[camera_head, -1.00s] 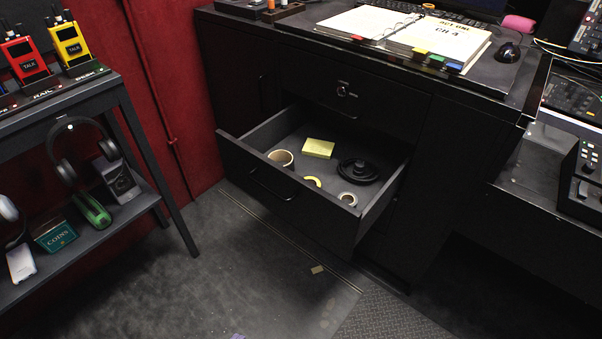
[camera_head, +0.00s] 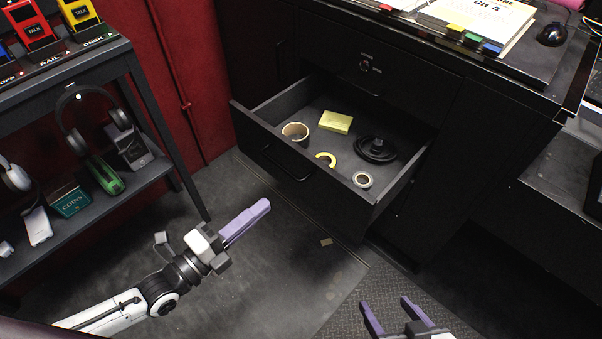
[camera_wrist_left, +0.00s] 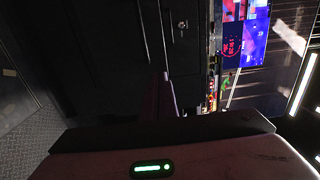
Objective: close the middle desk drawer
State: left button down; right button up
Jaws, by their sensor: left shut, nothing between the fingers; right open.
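The middle desk drawer (camera_head: 315,192) is pulled out from the black desk (camera_head: 440,150). It holds tape rolls, a yellow note pad and a coiled black cable. Its front has a dark bar handle (camera_head: 287,163). My left gripper (camera_head: 262,208) is shut and empty, in front of the drawer and to the lower left of its front, apart from it in the picture. In the left wrist view its fingers (camera_wrist_left: 160,95) show dimly against dark surfaces. My right gripper (camera_head: 392,302) is open and empty at the bottom edge, below the drawer's right corner.
A dark shelf rack (camera_head: 100,190) with headphones, a green device and a teal coins box stands at the left, near my left arm. A closed drawer with a lock (camera_head: 364,66) is above the open one. The floor (camera_head: 270,275) before the desk is mostly clear.

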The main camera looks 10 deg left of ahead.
pick_arm(q)
jog(key=b, duration=0.2)
send_near(312, 166)
jog(key=x, duration=0.5)
jog(key=shift+w+d+f, duration=0.1)
jog(key=shift+w, duration=0.05)
jog(key=shift+w+d, duration=0.25)
jog(key=shift+w, duration=0.15)
